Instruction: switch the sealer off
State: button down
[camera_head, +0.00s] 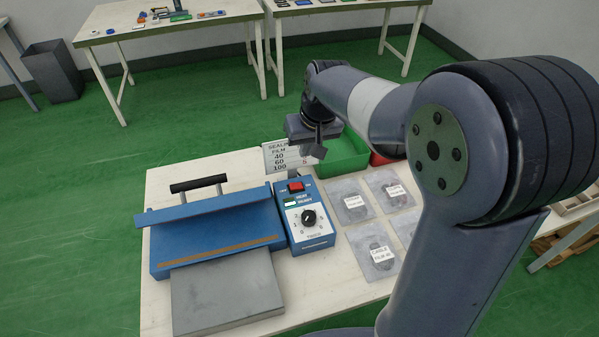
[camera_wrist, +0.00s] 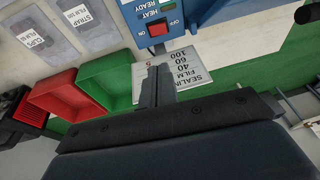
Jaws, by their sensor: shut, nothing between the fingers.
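The blue sealer (camera_head: 215,235) stands on the pale table, with a black-handled lid bar (camera_head: 198,184) and a grey plate in front. Its blue control box (camera_head: 308,232) is on the right, with a dial (camera_head: 308,217), a "HEAT READY" label and a red rocker switch (camera_head: 296,187). The red switch also shows in the wrist view (camera_wrist: 157,29), with "OFF" printed beside it. I cannot tell which side is pressed. My gripper (camera_head: 319,150) is shut and empty, above and behind the box near the film card. In the wrist view its fingertips (camera_wrist: 152,72) point toward the switch, apart from it.
A sealing film card (camera_head: 283,157) stands behind the control box. A green bin (camera_head: 346,155) and a red bin (camera_wrist: 52,91) are beside it. Several labelled film packets (camera_head: 349,200) lie right of the box. Other tables stand at the back.

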jog(key=shift+a+r, duration=0.1)
jog(key=p, duration=0.1)
send_near(292, 186)
jog(key=x, duration=0.5)
jog(key=shift+w+d, duration=0.2)
jog(key=shift+w, duration=0.15)
jog(key=shift+a+f, duration=0.15)
jog(key=shift+f, duration=0.5)
jog(key=shift+s+a+f+b, duration=0.1)
jog(key=shift+a+f+b, duration=0.2)
jog(key=shift+f, duration=0.1)
jog(key=shift+d, duration=0.1)
jog(key=shift+w+d+r, duration=0.1)
jog(key=shift+w+d, duration=0.1)
jog(key=shift+d, duration=0.55)
